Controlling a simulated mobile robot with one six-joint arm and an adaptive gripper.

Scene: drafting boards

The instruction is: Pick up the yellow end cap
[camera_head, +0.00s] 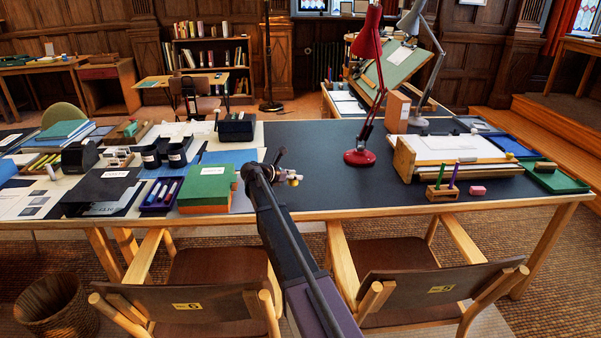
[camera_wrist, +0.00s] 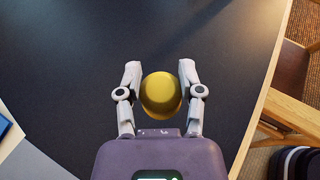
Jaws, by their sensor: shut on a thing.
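The yellow end cap (camera_wrist: 161,95) is a round, dome-like yellow piece in the wrist view. It sits between the two fingers of my gripper (camera_wrist: 160,78), which is shut on it. In the head view, my gripper (camera_head: 294,179) is at the end of my arm, above the near part of the dark table top. A small bit of yellow shows at its tip there. The wrist view shows dark table surface around the cap; I cannot tell whether the cap touches it.
A green box-like stack (camera_head: 206,186) stands left of my gripper. A red lamp (camera_head: 360,157) stands to the right, and a wooden tray with papers (camera_head: 450,150) is further right. The dark table top (camera_head: 310,140) between is clear. Two chairs (camera_head: 410,290) stand at the front edge.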

